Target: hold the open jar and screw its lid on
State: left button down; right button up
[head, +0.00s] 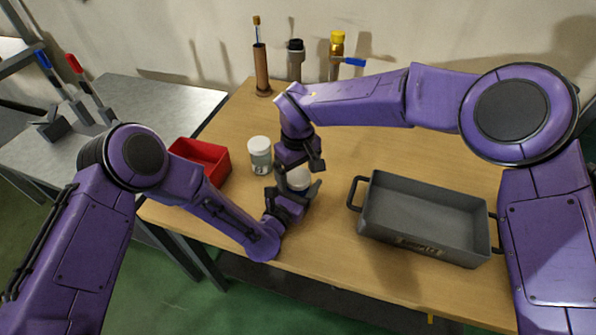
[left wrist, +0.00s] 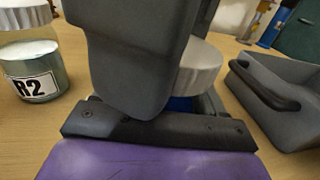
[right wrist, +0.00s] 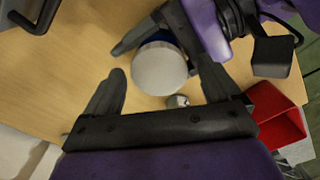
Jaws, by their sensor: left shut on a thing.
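A jar with a white round lid on top (head: 299,178) is held low over the table's front part. My left gripper (head: 290,192) is shut on this jar. In the left wrist view the lid (left wrist: 202,68) shows beside a dark finger, with a bit of blue below it; most of the jar is hidden. My right gripper (head: 300,163) is above it, pointing down. In the right wrist view my right gripper (right wrist: 160,66) is open, its fingers on either side of the lid (right wrist: 159,69) with gaps. I cannot tell how tightly the lid sits.
A second white-lidded jar (head: 260,155), labelled R2 (left wrist: 35,85), stands behind and left. A red bin (head: 203,160) is further left. A grey tray with handles (head: 425,220) is at the right. Several tools stand at the back, among them a brown holder (head: 262,70).

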jog(key=shift+r, duration=2.25)
